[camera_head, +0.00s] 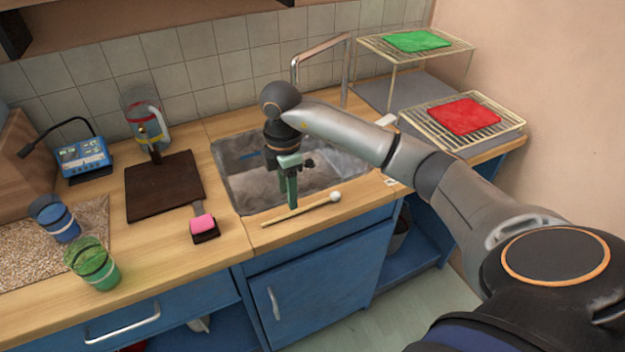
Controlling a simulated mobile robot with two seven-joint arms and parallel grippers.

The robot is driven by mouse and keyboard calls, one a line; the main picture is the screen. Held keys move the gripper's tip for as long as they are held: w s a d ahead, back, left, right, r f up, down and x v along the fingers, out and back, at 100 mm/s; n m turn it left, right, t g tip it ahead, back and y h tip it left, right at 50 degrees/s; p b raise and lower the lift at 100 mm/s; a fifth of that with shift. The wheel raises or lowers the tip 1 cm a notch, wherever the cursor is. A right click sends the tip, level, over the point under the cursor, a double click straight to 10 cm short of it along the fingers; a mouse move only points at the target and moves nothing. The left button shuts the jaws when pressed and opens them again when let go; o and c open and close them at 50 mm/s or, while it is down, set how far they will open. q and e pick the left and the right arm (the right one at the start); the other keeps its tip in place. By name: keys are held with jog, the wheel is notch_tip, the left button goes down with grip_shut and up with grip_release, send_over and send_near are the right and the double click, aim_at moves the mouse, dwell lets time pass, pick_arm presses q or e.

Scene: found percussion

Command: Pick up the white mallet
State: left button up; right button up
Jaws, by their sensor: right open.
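The white mallet (335,197) has a round white head and a thin pale wooden stick. It lies on the wooden counter along the sink's front edge, head to the right and stick running left. My right gripper (292,204) reaches in from the right and points down over the front rim of the sink, close to the middle of the mallet's stick. Its green fingers are open with nothing seen between them. Whether a finger touches the stick I cannot tell. My left gripper is not in view.
The sink (238,188) lies behind the mallet, with a tall faucet (296,66). A dark board (150,200), a pink sponge (203,224), and green (105,272) and blue (62,228) cups stand left. Wire racks hold red (463,117) and green (417,41) cloths at right.

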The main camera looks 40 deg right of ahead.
aim_at(288, 213)
jog(key=shift+w+f+p, duration=0.15)
jog(key=shift+f+p, duration=0.2)
jog(key=shift+f, duration=2.6)
grip_shut()
